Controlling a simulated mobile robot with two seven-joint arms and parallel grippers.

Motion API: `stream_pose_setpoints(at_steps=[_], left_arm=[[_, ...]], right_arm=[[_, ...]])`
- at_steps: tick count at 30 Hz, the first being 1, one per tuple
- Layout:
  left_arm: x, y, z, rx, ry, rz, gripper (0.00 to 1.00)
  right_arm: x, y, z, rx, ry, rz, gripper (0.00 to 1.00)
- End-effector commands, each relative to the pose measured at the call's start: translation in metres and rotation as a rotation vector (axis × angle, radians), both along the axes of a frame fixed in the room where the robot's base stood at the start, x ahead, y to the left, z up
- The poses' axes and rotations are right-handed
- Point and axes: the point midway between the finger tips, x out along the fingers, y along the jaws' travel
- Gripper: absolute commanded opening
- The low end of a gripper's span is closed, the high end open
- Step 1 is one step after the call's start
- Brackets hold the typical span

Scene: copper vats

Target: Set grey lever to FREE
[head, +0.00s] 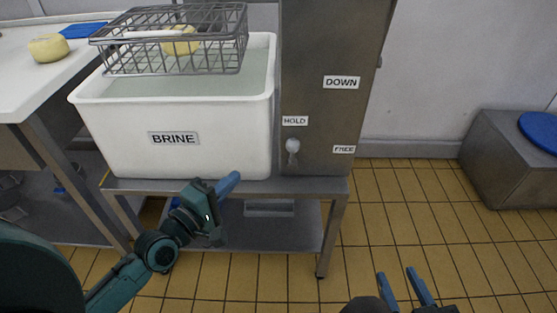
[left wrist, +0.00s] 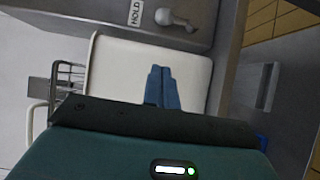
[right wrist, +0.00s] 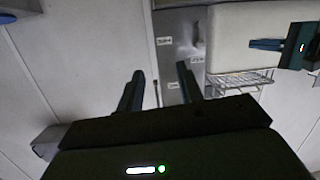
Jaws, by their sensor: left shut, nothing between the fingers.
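The grey lever (head: 292,150) is on the front of the steel column (head: 325,100). Its round part sits just below the HOLD label (head: 295,121) and its narrow part hangs down. The FREE label (head: 344,149) is to its right and the DOWN label (head: 341,82) is above right. The lever also shows in the left wrist view (left wrist: 175,19). My left gripper (head: 229,182) is shut and empty in front of the brine tub's base, left of and below the lever, apart from it. My right gripper (head: 397,274) is open and empty, low at the front, right of the column.
A white BRINE tub (head: 120,135) with a wire basket (head: 135,50) over it stands left of the column on a steel stand (head: 335,200). A white table (head: 20,95) is at the left. A grey box (head: 490,160) is at the right. The tiled floor between is clear.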

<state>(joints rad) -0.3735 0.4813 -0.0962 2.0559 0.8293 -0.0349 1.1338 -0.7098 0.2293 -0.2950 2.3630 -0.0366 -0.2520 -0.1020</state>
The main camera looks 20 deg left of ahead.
Motion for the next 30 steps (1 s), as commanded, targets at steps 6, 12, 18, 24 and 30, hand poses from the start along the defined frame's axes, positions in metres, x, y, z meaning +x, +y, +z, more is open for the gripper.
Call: stream_pose_setpoints(at_steps=[6,12,18,24,30], left_arm=[[0.001,0.001,0.0,-0.017,-0.002,0.001,0.0],[0.001,0.001,0.0,-0.016,-0.001,0.001,0.0],[0.017,-0.004,0.0,-0.016,-0.004,0.003,0.0],[0.053,-0.016,0.0,-0.018,-0.006,0.002,0.0],[0.093,-0.029,-0.001,-0.016,-0.004,0.001,0.0]], right_arm=[[0.0,0.001,0.0,-0.001,-0.007,0.002,0.36],[0.0,0.0,0.0,0.0,-0.006,0.002,0.36],[0.001,0.001,-0.001,0.001,-0.017,0.003,0.36],[0.001,0.002,-0.003,0.003,-0.047,0.006,0.36],[0.002,0.004,-0.003,0.007,-0.101,0.015,0.36]])
